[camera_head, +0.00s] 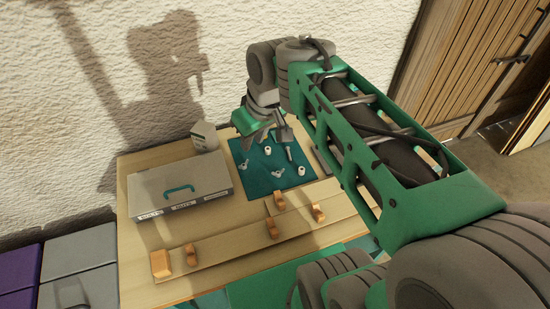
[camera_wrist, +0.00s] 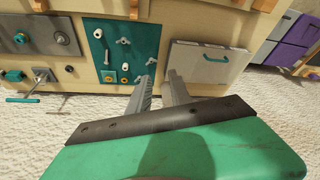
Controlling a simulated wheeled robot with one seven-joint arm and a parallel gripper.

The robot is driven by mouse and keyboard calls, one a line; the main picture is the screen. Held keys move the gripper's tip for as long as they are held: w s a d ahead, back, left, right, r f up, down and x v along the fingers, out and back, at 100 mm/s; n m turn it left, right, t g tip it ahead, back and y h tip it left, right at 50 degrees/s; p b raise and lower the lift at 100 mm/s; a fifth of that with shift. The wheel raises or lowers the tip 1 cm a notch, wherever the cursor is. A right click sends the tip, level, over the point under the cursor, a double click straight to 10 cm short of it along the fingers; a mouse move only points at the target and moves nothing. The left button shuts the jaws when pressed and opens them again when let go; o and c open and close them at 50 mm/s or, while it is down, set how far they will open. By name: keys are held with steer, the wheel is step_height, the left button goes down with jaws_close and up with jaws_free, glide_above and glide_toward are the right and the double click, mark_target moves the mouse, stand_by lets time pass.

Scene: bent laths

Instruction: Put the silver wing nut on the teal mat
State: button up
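The teal mat (camera_head: 259,186) lies at the back right of the wooden table; it also shows in the wrist view (camera_wrist: 138,50). Small silvery winged pieces lie on it, among them a wing nut (camera_head: 277,173) near its middle and another (camera_head: 243,163) near its left edge. In the wrist view a similar piece (camera_wrist: 123,41) shows on the mat. I cannot tell which is the task's silver wing nut. My gripper (camera_head: 273,135) is above the mat's far part. In the wrist view its fingers (camera_wrist: 160,76) are apart, with nothing seen between them.
Pale round pieces (camera_head: 301,170) also lie on the mat. A grey case (camera_head: 180,184) with a teal handle stands left of it, a pale container (camera_head: 204,137) behind. Laths with orange blocks (camera_head: 191,255) cross the table's front. A rough wall rises behind.

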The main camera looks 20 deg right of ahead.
steer(key=s+d+f+m+t+h, duration=0.1)
steer(key=s+d+f+m, duration=0.1)
steer(key=s, duration=0.4)
steer(key=shift+d+m, duration=0.55)
steer(key=shift+m, duration=0.55)
steer(key=shift+s+f, duration=0.1)
steer(key=shift+f, duration=0.1)
